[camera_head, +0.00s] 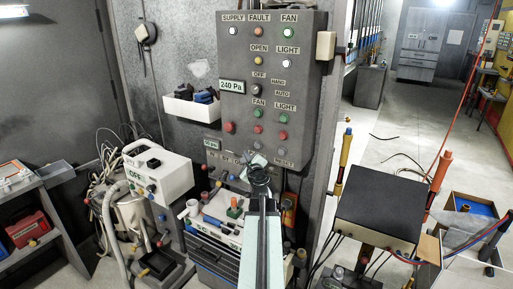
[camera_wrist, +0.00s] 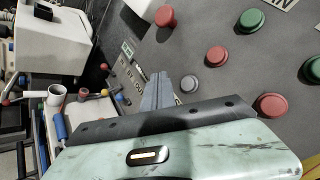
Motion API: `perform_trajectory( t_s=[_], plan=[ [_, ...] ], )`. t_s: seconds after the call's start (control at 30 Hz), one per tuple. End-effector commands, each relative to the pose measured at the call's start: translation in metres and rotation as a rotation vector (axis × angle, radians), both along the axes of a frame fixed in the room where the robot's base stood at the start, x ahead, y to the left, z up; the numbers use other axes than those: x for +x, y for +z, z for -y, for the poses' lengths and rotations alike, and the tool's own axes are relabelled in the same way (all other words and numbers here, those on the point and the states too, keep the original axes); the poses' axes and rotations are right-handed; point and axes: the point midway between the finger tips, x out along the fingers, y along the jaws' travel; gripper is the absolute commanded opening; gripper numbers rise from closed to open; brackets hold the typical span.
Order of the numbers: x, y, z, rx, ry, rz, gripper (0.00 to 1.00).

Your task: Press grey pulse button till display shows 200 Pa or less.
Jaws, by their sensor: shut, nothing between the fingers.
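The pulse display (camera_head: 232,86) on the grey control panel (camera_head: 300,75) reads 240 Pa. A grey round button (camera_head: 257,145) sits low on the panel, under the FAN column. It also shows in the wrist view (camera_wrist: 189,84), just right of my fingertips. My gripper (camera_head: 258,165) is in front of the panel's lower part, a little below that button in the head view. In the wrist view, my gripper (camera_wrist: 160,78) is shut and empty, with its grey fingers together. The tips appear beside the grey button; I cannot tell how far they are from the panel.
Red buttons (camera_wrist: 216,56) and green buttons (camera_wrist: 250,20) lie close around the grey one. A white bin (camera_head: 192,108) with dark items hangs left of the panel. A white-topped cart (camera_head: 215,228) stands below, and a dark box (camera_head: 380,208) is to the right.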

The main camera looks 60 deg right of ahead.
Motion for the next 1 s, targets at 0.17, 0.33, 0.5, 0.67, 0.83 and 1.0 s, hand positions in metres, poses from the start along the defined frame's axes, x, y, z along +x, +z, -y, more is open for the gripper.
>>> perform_trajectory(
  t_s=[0.17,0.33,0.5,0.67,0.83,1.0],
  plan=[
    [0.001,0.000,0.030,-0.001,0.000,-0.001,0.00],
    [0.001,0.000,0.051,-0.001,0.001,-0.001,0.00],
    [0.001,0.000,0.057,0.000,0.003,-0.001,0.00],
    [0.001,0.000,0.056,0.000,0.003,-0.001,0.00],
    [0.001,0.000,0.056,0.000,0.003,-0.001,0.00],
    [0.001,0.000,0.056,-0.001,0.003,-0.001,0.00]
  ],
)
